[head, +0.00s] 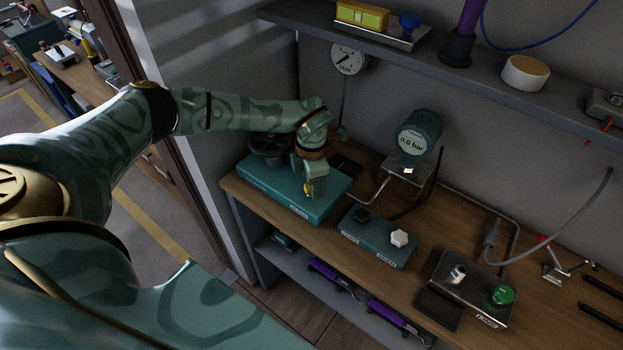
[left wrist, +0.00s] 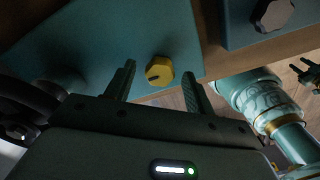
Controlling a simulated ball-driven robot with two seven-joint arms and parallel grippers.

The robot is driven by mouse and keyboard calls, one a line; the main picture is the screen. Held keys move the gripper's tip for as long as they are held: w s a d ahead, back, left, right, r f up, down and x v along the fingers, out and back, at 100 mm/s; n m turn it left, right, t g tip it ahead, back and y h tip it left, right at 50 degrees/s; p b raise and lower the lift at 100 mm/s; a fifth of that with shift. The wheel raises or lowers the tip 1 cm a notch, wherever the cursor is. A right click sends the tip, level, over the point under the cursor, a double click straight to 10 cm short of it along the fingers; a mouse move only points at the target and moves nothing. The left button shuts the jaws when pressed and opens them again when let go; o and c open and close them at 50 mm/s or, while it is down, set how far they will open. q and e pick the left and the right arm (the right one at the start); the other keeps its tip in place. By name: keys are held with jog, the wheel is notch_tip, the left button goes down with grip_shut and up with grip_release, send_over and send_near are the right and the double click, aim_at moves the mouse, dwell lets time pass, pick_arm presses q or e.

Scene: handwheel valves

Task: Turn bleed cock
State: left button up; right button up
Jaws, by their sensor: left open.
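A yellow faceted knob (left wrist: 159,71) stands on the larger teal box (head: 268,193). It also shows in the head view (head: 308,191), partly covered by my gripper. Its label is too small to read, so I cannot tell if it is the bleed cock. My left gripper (left wrist: 158,80) is open and empty over that box, its two fingers pointing at the knob. The knob appears between the fingertips; I cannot tell whether they touch it. A dark pronged shape (left wrist: 306,73) at the right of the left wrist view may be my right gripper.
A green knob (head: 502,295) sits on a grey plate further right. A gauge reading 0.0 bar (head: 418,135) stands behind. A shelf (head: 470,68) runs above.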

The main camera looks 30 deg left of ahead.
pick_arm(q)
jog(key=shift+r+p, duration=2.75)
jog(key=shift+r, duration=0.35)
jog(key=shift+f, duration=0.1)
